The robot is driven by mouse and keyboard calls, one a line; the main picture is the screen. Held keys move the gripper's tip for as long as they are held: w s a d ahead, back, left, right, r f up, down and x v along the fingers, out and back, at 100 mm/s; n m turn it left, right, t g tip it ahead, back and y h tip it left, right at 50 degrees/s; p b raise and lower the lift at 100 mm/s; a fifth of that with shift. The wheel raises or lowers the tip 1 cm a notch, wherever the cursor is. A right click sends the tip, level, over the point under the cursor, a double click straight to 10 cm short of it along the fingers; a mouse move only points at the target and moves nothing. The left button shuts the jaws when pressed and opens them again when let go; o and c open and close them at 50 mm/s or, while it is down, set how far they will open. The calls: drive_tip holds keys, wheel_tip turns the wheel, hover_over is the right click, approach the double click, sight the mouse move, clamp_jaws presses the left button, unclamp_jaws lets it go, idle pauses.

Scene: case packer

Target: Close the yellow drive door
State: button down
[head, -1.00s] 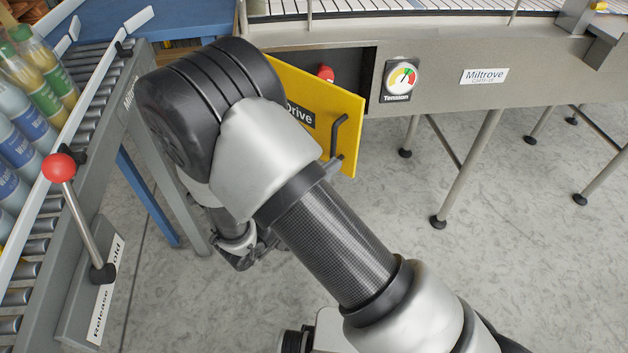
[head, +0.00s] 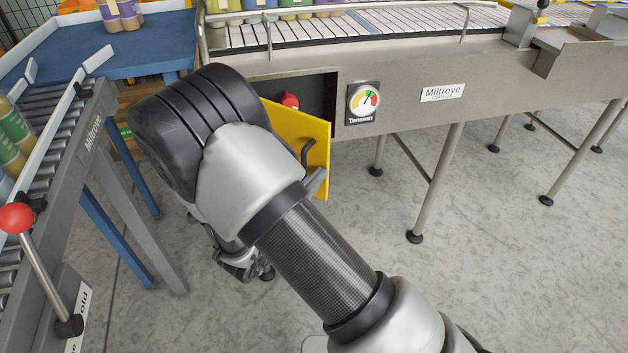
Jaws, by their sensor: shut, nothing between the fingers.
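The yellow drive door (head: 312,150) stands open, swung out from the dark opening (head: 315,95) in the conveyor's side. Its dark handle (head: 306,152) shows near the free edge. My arm hides its left part, its hinge side and most of its label. My gripper (head: 246,264) shows only partly, below my arm's elbow, left of and lower in the picture than the door. It looks shut and empty; its fingertips are hard to make out. A small grey piece (head: 317,182) shows beside my arm in front of the door's lower edge; I cannot tell what it belongs to.
A red knob (head: 290,100) sits inside the opening. The tension gauge (head: 363,101) is just right of it. Conveyor legs (head: 437,180) stand to the right. The roller conveyor (head: 60,150) and red-knobbed lever (head: 17,218) are on the left. Floor at lower right is clear.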

drive_tip(key=w+d+n+y+b, duration=0.1)
drive_tip(key=w+d+y+b, duration=0.1)
drive_tip(key=w, duration=0.6)
drive_tip(key=w+d+n+t+y+b, duration=0.1)
drive_tip(key=w+b, duration=0.3)
drive_tip(key=w, duration=0.4)
drive_tip(key=w+d+n+t+y+b, duration=0.1)
drive_tip(key=w+d+n+y+b, duration=0.1)
drive_tip(key=w, duration=0.7)
drive_tip(key=shift+d+y+b, duration=0.4)
drive_tip(key=shift+d+b, duration=0.25)
drive_tip(key=shift+d, duration=0.3)
drive_tip(key=shift+w+r+t, duration=0.1)
drive_tip(key=shift+r+t, duration=0.2)
